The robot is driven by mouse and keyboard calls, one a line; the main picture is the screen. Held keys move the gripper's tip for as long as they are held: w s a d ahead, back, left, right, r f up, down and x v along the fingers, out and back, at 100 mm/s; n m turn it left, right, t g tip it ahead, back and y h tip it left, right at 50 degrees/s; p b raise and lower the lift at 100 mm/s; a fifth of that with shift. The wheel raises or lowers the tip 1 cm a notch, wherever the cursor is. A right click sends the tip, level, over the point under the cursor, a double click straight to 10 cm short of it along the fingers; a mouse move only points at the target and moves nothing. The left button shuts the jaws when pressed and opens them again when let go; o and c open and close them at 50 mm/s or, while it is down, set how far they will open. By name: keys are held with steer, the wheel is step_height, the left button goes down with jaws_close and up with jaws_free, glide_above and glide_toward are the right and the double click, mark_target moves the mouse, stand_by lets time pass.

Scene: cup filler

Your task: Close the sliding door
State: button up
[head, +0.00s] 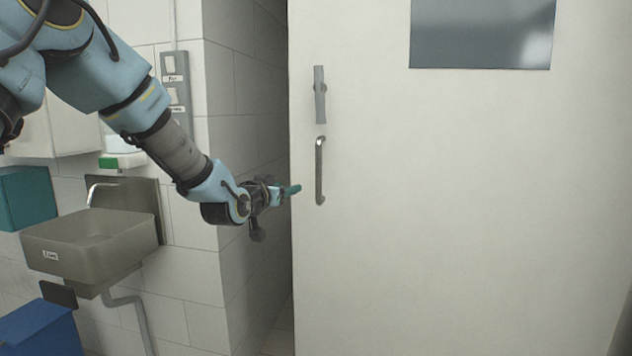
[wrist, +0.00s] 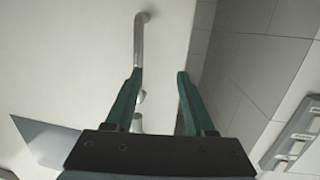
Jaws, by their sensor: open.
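The white sliding door (head: 450,200) fills the right of the head view, with a dark gap between its left edge and the tiled wall. A long metal bar handle (head: 320,172) is upright near that edge; a second grey handle (head: 319,95) is above it. My gripper (head: 292,190) is open and empty, just left of the lower handle. In the wrist view the door appears at left and the handle (wrist: 139,40) lines up with the left fingertip of my gripper (wrist: 158,78). I cannot tell if they touch.
The tiled wall corner (head: 240,130) stands close left of my gripper. A metal sink (head: 90,240), a blue bin (head: 42,330) and a switch panel (head: 174,80) are further left. A dark window (head: 483,35) is high in the door.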

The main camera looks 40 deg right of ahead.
steer(key=h, duration=0.1)
glide_toward(317, 173)
steer(key=d, duration=0.1)
steer(key=shift+m, duration=0.3)
steer(key=p+x, duration=0.3)
steer(key=x, duration=0.7)
steer(key=shift+w, duration=0.1)
jaws_close()
stand_by(0.7)
